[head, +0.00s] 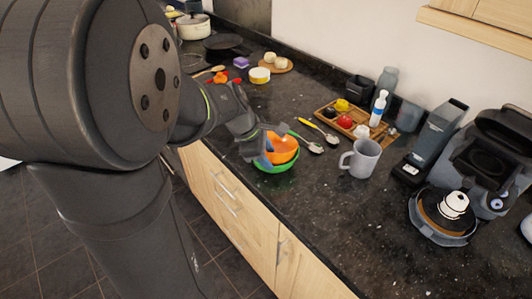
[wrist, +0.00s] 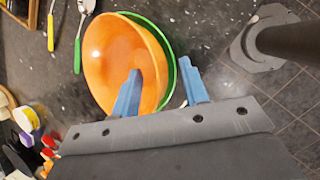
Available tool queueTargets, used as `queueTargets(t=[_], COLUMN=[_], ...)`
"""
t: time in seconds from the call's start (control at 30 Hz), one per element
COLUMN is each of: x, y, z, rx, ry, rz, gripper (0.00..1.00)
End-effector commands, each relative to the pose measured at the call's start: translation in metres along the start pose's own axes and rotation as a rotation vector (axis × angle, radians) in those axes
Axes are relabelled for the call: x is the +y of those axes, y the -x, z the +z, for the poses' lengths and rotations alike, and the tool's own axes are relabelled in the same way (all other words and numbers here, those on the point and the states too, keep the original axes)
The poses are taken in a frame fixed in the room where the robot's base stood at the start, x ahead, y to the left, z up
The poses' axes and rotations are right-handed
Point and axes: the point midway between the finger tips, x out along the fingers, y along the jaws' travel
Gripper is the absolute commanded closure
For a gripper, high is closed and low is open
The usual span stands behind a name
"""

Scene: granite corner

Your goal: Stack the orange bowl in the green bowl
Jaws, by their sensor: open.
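The orange bowl (head: 283,147) sits in the green bowl (head: 276,168) near the counter's front edge, and looks tilted in the head view. In the wrist view the orange bowl (wrist: 112,50) covers most of the green bowl, whose rim (wrist: 160,34) shows along the top and right. My gripper (wrist: 160,67) is open. One blue finger is over the inside of the orange bowl and the other is outside both bowls, so the bowl walls lie between them. I cannot tell whether the fingers touch either bowl. In the head view my gripper (head: 261,148) partly hides the bowls.
Two spoons (head: 315,146) lie just behind the bowls. A grey mug (head: 364,158) stands to the right, with a wooden tray (head: 327,113) of small items behind it. A coffee machine (head: 490,160) is at far right. Dark counter in front of the mug is clear.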

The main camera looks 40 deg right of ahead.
Motion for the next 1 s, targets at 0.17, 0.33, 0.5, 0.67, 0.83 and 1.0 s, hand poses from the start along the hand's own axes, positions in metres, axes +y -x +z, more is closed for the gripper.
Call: queueTargets(t=[0.17,0.33,0.5,0.67,0.83,1.0], x=[0.000,0.000,0.002,0.009,0.020,0.025], y=[0.000,0.000,0.000,-0.002,-0.005,-0.007], z=[0.000,0.000,0.000,0.001,0.003,0.004], rx=[0.000,0.000,0.000,0.000,0.000,0.000], ry=[0.000,0.000,0.000,0.000,-0.001,0.000], rz=[0.000,0.000,0.001,0.000,0.001,0.000], gripper=[0.79,1.00,1.00,1.00,1.00,1.00])
